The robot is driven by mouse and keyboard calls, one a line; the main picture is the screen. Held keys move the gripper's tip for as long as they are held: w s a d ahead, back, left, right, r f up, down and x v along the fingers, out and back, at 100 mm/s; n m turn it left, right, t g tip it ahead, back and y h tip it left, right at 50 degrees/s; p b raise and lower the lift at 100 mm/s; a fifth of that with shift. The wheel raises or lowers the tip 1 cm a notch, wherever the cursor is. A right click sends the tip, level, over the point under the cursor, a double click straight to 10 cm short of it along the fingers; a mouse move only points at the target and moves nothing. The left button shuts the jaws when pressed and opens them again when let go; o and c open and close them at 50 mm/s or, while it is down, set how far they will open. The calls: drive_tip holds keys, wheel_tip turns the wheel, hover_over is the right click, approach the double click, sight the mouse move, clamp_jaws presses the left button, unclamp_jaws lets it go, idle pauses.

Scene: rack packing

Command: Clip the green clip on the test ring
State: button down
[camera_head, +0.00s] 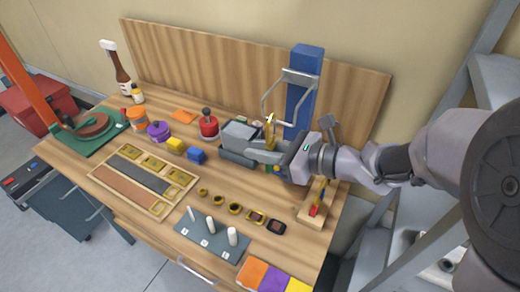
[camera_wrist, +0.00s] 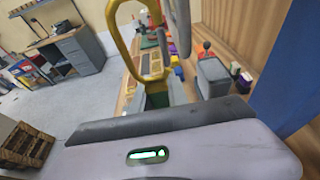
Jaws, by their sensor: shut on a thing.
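My gripper (camera_head: 256,143) is shut on the clip, in front of the blue post. The clip shows as a yellow loop (camera_head: 270,133) standing up from the fingers. In the wrist view the yellow loop (camera_wrist: 116,32) rises at the upper middle, with a green part (camera_wrist: 158,97) low between the fingers. The test ring looks to be the grey metal loop (camera_head: 268,98) that sticks out from the blue post (camera_head: 302,88). Its grey bar (camera_wrist: 181,22) shows close beside the yellow loop in the wrist view. I cannot tell whether clip and ring are linked.
A wooden back panel (camera_head: 190,60) stands behind. The blue post is close to my gripper.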

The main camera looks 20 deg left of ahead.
drive_tip(key=shift+w+d+b, duration=0.1)
drive_tip(key=shift+w+b, duration=0.5)
drive_tip(key=shift+w, duration=0.3)
idle(0.8)
drive_tip(key=shift+w, duration=0.5)
drive_tip(key=shift+f+b, duration=0.85)
drive_tip(key=shift+b, duration=0.35)
drive_tip(key=shift+f+b, duration=0.25)
drive_tip(key=shift+b, duration=0.4)
idle(0.5)
